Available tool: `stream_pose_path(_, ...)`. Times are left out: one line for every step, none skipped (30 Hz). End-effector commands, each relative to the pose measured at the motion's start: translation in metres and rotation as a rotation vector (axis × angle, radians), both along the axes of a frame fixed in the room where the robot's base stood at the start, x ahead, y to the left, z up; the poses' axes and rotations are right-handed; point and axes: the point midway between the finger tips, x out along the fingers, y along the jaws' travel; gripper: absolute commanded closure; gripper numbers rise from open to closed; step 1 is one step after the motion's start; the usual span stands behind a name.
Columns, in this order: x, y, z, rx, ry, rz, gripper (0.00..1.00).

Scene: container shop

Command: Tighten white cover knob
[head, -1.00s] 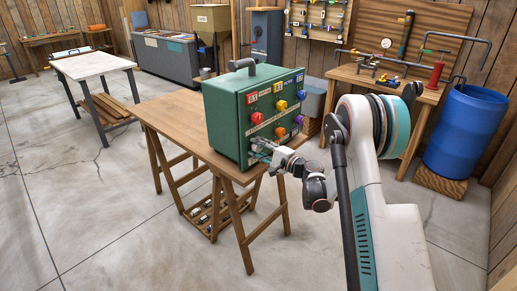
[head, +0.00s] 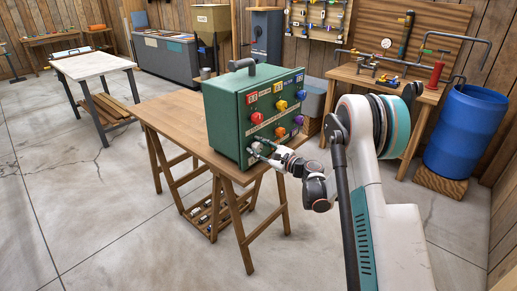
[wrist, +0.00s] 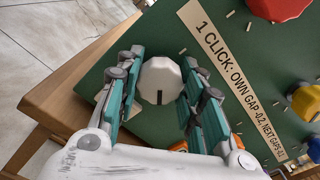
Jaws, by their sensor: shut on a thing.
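The white cover knob (wrist: 162,76) is a faceted disc with a dark mark near its lower edge. It sits on the front panel of the green box (wrist: 130,45), beside a label strip (wrist: 235,80). My gripper (head: 256,149) is at the lower left of this panel in the head view, with one teal-padded finger on each side of the knob, shut on it. In the head view my gripper mostly hides the white knob. The green box (head: 222,120) stands upright on a wooden table.
Red (head: 257,118), yellow (head: 281,106), blue (head: 301,95), orange (head: 280,132) and purple (head: 298,119) knobs share the panel. The wooden table (head: 175,113) has free room left of the box. A workbench (head: 390,85) and blue barrel (head: 466,130) stand at the right.

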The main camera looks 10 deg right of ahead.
Motion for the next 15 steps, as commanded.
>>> stream_pose_path(-0.0002, -0.0001, -0.0008, 0.006, 0.006, 0.0, 0.89)
stream_pose_path(-0.0002, -0.0001, -0.0008, 0.01, 0.009, 0.0, 0.89)
stream_pose_path(-0.0002, -0.0001, -0.0008, 0.014, 0.012, 0.0, 0.89)
stream_pose_path(-0.0002, -0.0001, -0.0008, 0.017, 0.014, 0.0, 0.89)
stream_pose_path(-0.0002, -0.0001, -0.0008, 0.019, 0.016, 0.0, 0.89)
stream_pose_path(-0.0002, -0.0001, -0.0008, 0.022, 0.018, 0.0, 0.89)
stream_pose_path(-0.0003, -0.0001, -0.0008, 0.023, 0.018, 0.0, 0.89)
stream_pose_path(-0.0003, -0.0001, -0.0008, 0.023, 0.019, 0.0, 0.89)
stream_pose_path(-0.0003, -0.0001, -0.0008, 0.023, 0.019, 0.0, 0.89)
stream_pose_path(-0.0003, -0.0001, -0.0008, 0.023, 0.019, 0.0, 0.89)
stream_pose_path(-0.0003, -0.0001, -0.0008, 0.023, 0.019, 0.0, 0.89)
stream_pose_path(-0.0003, -0.0001, -0.0008, 0.023, 0.019, 0.0, 0.89)
stream_pose_path(-0.0003, -0.0001, -0.0008, 0.023, 0.019, 0.0, 0.89)
stream_pose_path(-0.0003, -0.0001, -0.0008, 0.023, 0.019, 0.0, 0.89)
stream_pose_path(-0.0003, -0.0001, -0.0008, 0.023, 0.018, 0.0, 0.89)
